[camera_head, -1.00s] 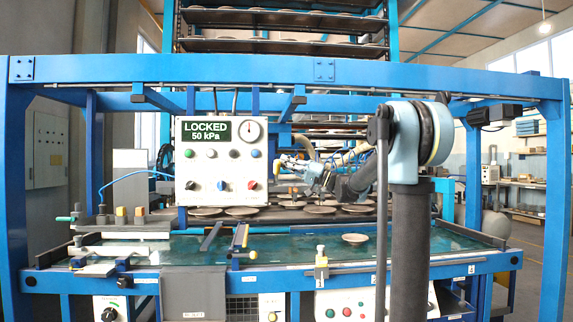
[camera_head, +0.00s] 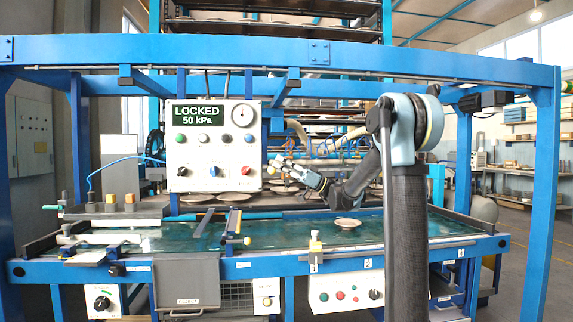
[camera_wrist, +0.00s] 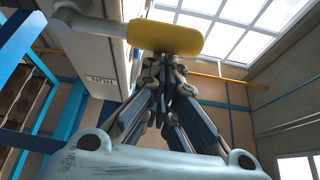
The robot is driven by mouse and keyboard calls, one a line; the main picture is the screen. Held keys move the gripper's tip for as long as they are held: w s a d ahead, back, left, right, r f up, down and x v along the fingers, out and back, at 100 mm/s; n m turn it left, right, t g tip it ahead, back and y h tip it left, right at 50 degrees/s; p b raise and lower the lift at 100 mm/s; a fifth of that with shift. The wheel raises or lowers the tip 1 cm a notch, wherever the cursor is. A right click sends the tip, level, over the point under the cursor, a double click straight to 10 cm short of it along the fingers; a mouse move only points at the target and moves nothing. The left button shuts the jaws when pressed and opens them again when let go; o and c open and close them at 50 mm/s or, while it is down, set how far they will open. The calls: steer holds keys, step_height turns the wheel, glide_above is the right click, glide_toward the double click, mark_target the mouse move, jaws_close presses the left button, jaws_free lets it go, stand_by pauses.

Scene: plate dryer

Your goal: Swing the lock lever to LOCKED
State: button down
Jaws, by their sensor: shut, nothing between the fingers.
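The control box (camera_head: 210,150) hangs above the bench in the head view. Its green display (camera_head: 196,116) reads LOCKED, 50 kPa. In the wrist view a yellow grip on a grey shaft (camera_wrist: 165,39), which looks like the lock lever, sticks out beside a pale box. The lever cannot be made out clearly in the head view. My gripper (camera_head: 277,163) is just right of the control box. In the wrist view my gripper (camera_wrist: 165,68) is shut and empty, its fingertips close to the yellow grip and partly hidden by it. I cannot tell whether they touch it.
A plate (camera_head: 345,226) lies on the wet green bench top (camera_head: 290,234). More plates (camera_head: 195,197) lie behind, under the control box. A blue frame beam (camera_head: 430,73) crosses above the bench.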

steer(key=shift+f, duration=0.15)
stand_by(0.4)
steer(key=w+d, duration=0.2)
steer(key=d, duration=0.7)
steer(key=shift+f, duration=0.45)
stand_by(0.4)
